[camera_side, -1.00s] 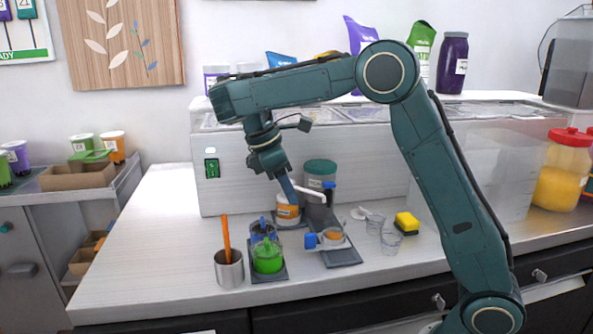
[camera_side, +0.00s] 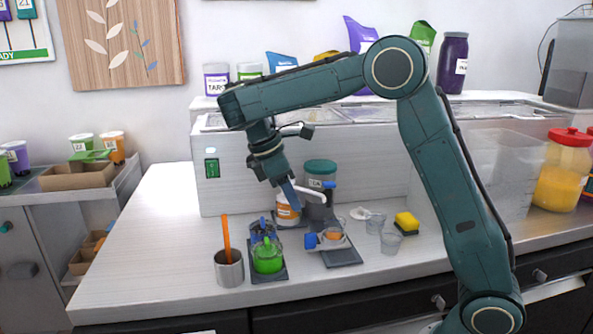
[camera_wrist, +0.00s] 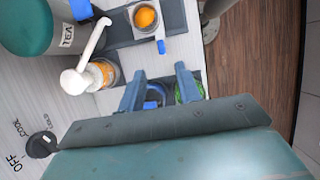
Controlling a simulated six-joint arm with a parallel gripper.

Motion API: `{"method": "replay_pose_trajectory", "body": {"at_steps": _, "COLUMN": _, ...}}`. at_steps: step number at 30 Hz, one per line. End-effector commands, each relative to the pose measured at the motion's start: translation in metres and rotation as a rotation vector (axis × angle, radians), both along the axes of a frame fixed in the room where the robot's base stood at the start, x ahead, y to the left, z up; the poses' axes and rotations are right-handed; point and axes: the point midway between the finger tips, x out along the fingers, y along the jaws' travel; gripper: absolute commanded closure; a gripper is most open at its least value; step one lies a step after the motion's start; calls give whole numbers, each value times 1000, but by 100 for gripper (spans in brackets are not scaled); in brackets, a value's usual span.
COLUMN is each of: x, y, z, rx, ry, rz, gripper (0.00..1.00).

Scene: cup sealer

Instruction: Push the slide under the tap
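The slide (camera_side: 327,243) is a small grey carrier with a blue knob (camera_side: 311,240), holding a clear cup with orange contents. It sits at the front end of a dark rail (camera_side: 345,259). The slide also shows in the wrist view (camera_wrist: 136,9) at the top, with its blue knob (camera_wrist: 161,47). The white tap (camera_side: 312,195) juts from a grey tank with a teal lid (camera_side: 320,167); the tap also shows in the wrist view (camera_wrist: 96,38). My gripper (camera_wrist: 158,85) is open and empty, near the tap and left of the slide in the side view.
An orange-labelled jar (camera_side: 288,212) stands beside the tap. A green pot (camera_side: 267,258), a blue-topped pot and a metal cup with an orange handle (camera_side: 229,268) stand front left. Clear cups (camera_side: 390,242) and a yellow sponge (camera_side: 407,222) are right.

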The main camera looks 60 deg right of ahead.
Motion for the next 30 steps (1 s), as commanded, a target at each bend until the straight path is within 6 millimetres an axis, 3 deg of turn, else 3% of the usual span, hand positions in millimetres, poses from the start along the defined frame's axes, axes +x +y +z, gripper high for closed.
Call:
{"method": "replay_pose_trajectory", "body": {"at_steps": 20, "x": -11, "y": -8, "z": -33, "rx": 4, "ry": 1, "rz": -2, "gripper": 66}}
{"method": "replay_pose_trajectory", "body": {"at_steps": 30, "x": -20, "y": -17, "z": -64, "rx": 6, "ry": 3, "rz": -3, "gripper": 66}}
